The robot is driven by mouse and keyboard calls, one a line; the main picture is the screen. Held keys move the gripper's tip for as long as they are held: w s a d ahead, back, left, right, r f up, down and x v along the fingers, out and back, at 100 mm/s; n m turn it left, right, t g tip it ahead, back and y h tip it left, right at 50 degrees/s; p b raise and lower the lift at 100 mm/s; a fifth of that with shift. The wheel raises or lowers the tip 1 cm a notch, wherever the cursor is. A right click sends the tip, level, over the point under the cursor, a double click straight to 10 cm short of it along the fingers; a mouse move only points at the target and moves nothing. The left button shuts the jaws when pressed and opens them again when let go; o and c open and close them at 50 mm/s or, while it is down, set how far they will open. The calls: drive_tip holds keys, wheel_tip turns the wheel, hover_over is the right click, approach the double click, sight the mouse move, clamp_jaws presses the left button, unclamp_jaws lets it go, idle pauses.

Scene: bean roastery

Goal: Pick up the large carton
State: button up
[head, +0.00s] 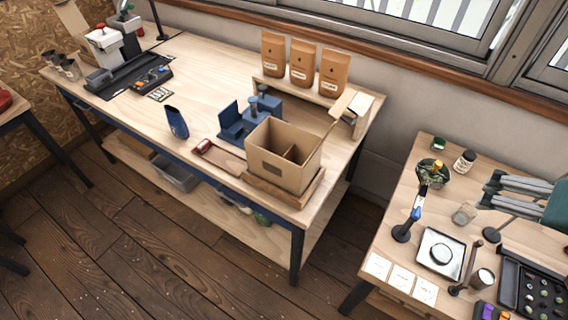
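The large carton (287,171) is an open-topped brown cardboard box with an upright divider inside and a darker label on its front. It stands upright near the front right corner of the long wooden bench (205,75), on a low wooden base or tray (258,187). One flap sticks up at its back right. My gripper (489,191) is at the right edge, above the right table, well away from the carton. Its two grey fingers point left and are apart, with nothing seen between them.
Blue fixtures (236,122) stand close behind the carton, and a dark red-ended tool (204,147) lies left of it. Three brown bags (302,63) stand on a rear shelf. The right table (407,168) holds a scale (440,252), cups and a black tray (535,290). Floor separates both tables.

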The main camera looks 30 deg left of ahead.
wheel_tip(320, 180, up, 7)
drive_tip(key=w+a+r+n+g+y+p, duration=0.1)
drive_tip(key=w+a+r+n+p, duration=0.15)
drive_tip(key=a, duration=0.25)
drive_tip(key=w+a+r+n+g+p, duration=0.1)
drive_tip(key=w+a+r+n+p, duration=0.1)
drive_tip(key=w+a, duration=0.3)
drive_tip(key=w+a+n+g+p, duration=0.2)
drive_tip(key=a+n+p, duration=0.15)
drive_tip(key=a, duration=0.95)
drive_tip(key=w+a+n+g+p, duration=0.1)
drive_tip(key=w+a+n+p, duration=0.3)
drive_tip(key=a, duration=0.9)
drive_tip(key=s+a+f+n+g+h+p, duration=0.1)
drive_tip(key=s+a+f+n+p, duration=0.15)
drive_tip(key=a, duration=0.75)
drive_tip(key=s+a+f+n+g+p, duration=0.15)
drive_tip(key=s+a+n, duration=0.25)
drive_tip(key=a, duration=0.5)
wheel_tip(320, 180, down, 18)
drive_tip(key=shift+s+f+b, duration=0.15)
drive_tip(key=shift+f+b, duration=0.05)
drive_tip(key=shift+b, duration=0.15)
drive_tip(key=shift+f+m, duration=0.1)
drive_tip(key=shift+m, duration=0.15)
